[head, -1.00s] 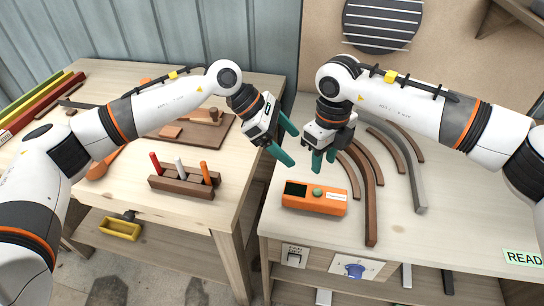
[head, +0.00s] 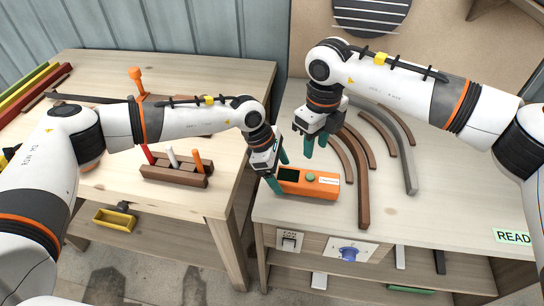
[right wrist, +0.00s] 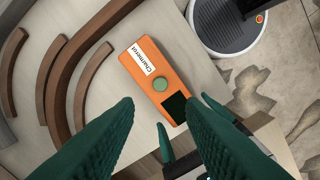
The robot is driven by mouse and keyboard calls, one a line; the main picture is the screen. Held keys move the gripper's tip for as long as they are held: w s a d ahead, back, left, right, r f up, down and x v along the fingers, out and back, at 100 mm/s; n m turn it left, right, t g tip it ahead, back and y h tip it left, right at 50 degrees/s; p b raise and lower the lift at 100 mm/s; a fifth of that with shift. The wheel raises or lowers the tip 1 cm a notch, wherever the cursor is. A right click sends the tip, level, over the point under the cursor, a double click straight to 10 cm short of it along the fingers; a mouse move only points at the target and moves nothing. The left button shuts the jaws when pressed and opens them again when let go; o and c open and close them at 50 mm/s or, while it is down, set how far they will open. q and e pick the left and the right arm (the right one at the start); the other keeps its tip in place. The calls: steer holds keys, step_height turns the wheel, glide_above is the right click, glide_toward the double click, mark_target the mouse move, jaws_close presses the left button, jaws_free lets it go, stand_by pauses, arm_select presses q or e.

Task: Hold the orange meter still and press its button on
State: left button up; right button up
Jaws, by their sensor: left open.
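The orange meter (head: 325,188) lies on the right bench near its front left corner. It has a dark screen, a white label and a round green button (head: 311,178). The right wrist view also shows the meter (right wrist: 145,68) and its button (right wrist: 160,83). My left gripper (head: 279,171) is open at the meter's screen end, its fingers on either side of that end. I cannot tell whether they touch it. My right gripper (head: 315,144) is open and empty, above and behind the meter. In the right wrist view its fingertips (right wrist: 160,104) are apart, with the button showing between them.
Curved wooden strips (head: 364,190) and a grey strip (head: 409,170) lie right of and behind the meter. A wooden rack (head: 175,178) with coloured handles stands on the left bench. A gap separates the benches.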

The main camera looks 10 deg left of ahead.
arm_select(q)
steer(key=shift+x, duration=1.15)
steer(key=c, duration=1.3)
arm_select(e)
steer(key=shift+c, duration=0.4)
jaws_close()
